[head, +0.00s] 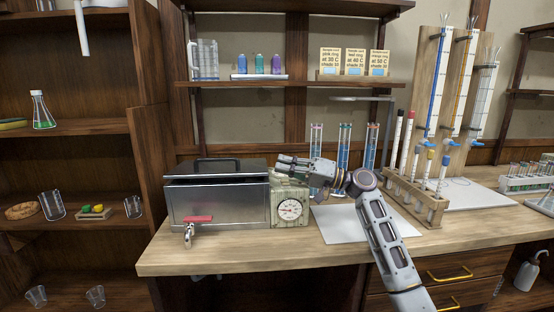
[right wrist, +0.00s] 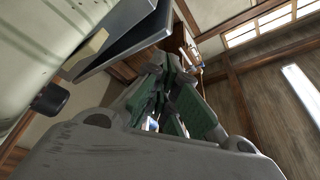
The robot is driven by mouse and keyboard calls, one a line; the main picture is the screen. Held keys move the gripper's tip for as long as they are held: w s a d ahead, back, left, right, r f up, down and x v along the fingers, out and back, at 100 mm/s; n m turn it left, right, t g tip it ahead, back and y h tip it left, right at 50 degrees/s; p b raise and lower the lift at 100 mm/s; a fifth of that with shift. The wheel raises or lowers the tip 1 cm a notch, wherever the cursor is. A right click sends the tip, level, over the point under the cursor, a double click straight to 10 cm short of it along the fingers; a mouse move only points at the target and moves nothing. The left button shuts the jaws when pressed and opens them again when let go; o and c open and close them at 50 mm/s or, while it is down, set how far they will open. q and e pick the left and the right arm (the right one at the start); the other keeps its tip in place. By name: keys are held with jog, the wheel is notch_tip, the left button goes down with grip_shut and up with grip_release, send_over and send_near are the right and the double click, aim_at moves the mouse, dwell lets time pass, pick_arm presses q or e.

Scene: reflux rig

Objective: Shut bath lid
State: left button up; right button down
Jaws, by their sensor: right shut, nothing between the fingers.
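The bath (head: 230,203) is a metal box on the left part of the bench, with a red-handled tap (head: 198,219) on its front. Its dark lid (head: 250,170) with a black handle (head: 215,165) lies over the top; a dark line runs under its front edge, and I cannot tell whether it is fully down. My right gripper (head: 281,162) is shut and empty, just right of the lid and above the dial box (head: 290,208). In the right wrist view the shut fingers (right wrist: 172,105) are near a dark tilted panel (right wrist: 135,42), apparently the lid. My left gripper is out of view.
Tubes of blue liquid (head: 344,150) stand behind my right arm. A white mat (head: 340,230) lies under it. A wooden rack (head: 415,200) with pens or tubes stands to the right. A shelf (head: 300,83) with bottles and cards hangs above. The bench front is clear.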

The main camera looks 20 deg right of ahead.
jog(key=v, duration=0.9)
jog(key=shift+w+r, duration=0.1)
dwell(0.4)
